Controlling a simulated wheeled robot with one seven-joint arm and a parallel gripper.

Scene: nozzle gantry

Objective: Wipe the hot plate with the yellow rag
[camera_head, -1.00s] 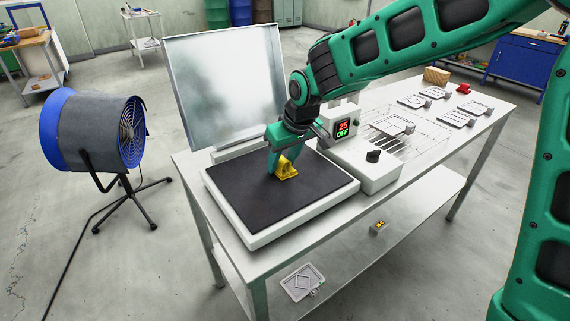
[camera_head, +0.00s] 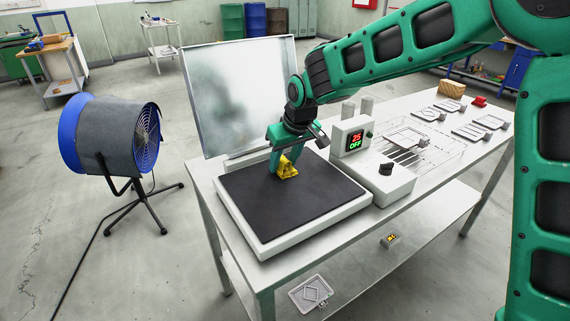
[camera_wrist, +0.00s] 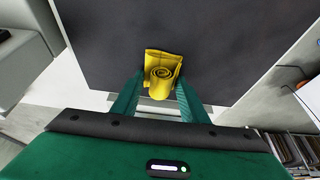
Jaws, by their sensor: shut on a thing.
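The hot plate (camera_head: 258,212) is a black square surface in a white frame on the workbench. The yellow rag (camera_head: 287,170) is over the far part of the plate, toward its upper right; in the wrist view the rag (camera_wrist: 162,72) is rolled up. My gripper (camera_head: 281,163) is shut on the rag, with a green finger on each side of it in the wrist view (camera_wrist: 160,92). The rag looks to be at or just above the black surface; I cannot tell whether it touches. The fingers hide part of the rag.
A control box (camera_head: 352,139) reads 25 and OFF right of the plate. An upright metal sheet (camera_head: 238,95) stands behind it. A wire rack and flat frames lie farther right on the bench (camera_head: 420,185). A blue fan (camera_head: 105,135) stands on the floor at left.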

